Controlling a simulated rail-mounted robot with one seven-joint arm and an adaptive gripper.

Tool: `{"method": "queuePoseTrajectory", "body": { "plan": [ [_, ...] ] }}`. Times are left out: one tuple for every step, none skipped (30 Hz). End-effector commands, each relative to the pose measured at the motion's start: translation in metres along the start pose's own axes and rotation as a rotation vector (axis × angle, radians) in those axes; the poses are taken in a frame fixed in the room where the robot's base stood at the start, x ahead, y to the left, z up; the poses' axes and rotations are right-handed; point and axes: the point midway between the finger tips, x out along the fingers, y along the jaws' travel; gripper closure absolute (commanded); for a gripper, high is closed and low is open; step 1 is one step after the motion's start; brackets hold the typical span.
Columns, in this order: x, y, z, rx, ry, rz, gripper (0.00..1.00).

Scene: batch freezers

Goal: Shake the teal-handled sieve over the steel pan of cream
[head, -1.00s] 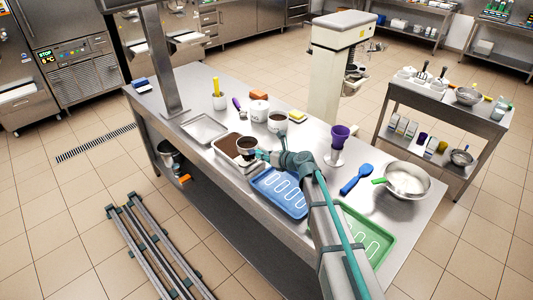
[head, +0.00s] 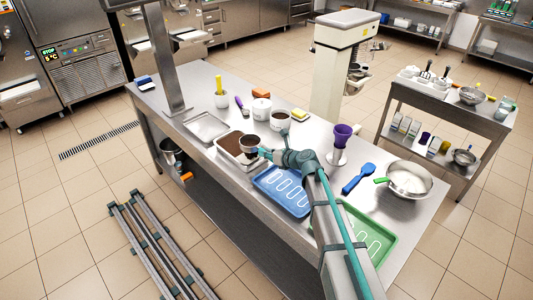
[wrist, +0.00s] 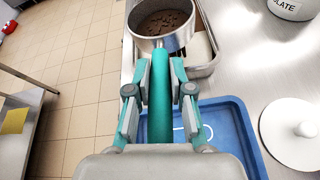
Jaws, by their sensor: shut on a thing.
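My gripper (wrist: 160,88) is shut on the teal handle (wrist: 160,115) of the sieve. The sieve's round steel bowl (wrist: 135,31) is ahead of the fingers in the wrist view, with dark brown powder in it. In the head view the sieve (head: 250,151) is above the right part of the steel pan (head: 232,160). A brown layer covers the visible left part of the pan's contents; paler contents show beside the sieve in the wrist view. The sieve hides some of the pan. My gripper also shows in the head view (head: 264,153).
A blue tray (head: 278,198) lies just right of the pan, and a green tray (head: 378,244) farther right. An empty-looking metal tray (head: 205,127) lies left.

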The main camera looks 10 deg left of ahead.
Motion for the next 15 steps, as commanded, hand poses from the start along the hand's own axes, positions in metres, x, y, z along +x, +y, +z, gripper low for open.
{"method": "queuePoseTrajectory", "body": {
  "plan": [
    [0.001, -0.01, 0.003, 0.001, -0.001, -0.002, 1.0],
    [0.001, -0.014, 0.004, 0.001, -0.001, -0.002, 1.0],
    [0.001, -0.019, 0.005, 0.001, -0.002, -0.002, 1.0],
    [0.001, -0.021, 0.005, 0.001, -0.002, -0.002, 1.0],
    [0.001, -0.023, 0.006, 0.001, -0.002, -0.001, 1.0],
    [0.001, -0.024, 0.006, 0.0, -0.001, -0.001, 1.0],
    [0.0, -0.022, 0.005, 0.0, -0.001, 0.0, 1.0],
    [0.0, -0.02, 0.005, 0.0, -0.001, 0.001, 1.0],
    [-0.001, -0.016, 0.004, 0.0, -0.001, 0.001, 1.0],
    [-0.001, -0.012, 0.003, 0.0, -0.001, 0.001, 1.0],
    [-0.001, -0.009, 0.002, 0.0, 0.0, 0.001, 1.0],
    [-0.002, -0.003, 0.001, 0.0, 0.0, 0.002, 1.0],
    [-0.001, 0.001, 0.0, 0.0, 0.0, 0.002, 1.0],
    [-0.001, 0.005, -0.001, -0.001, 0.0, 0.002, 1.0],
    [-0.001, 0.009, -0.002, -0.001, 0.0, 0.001, 1.0]
  ]
}}
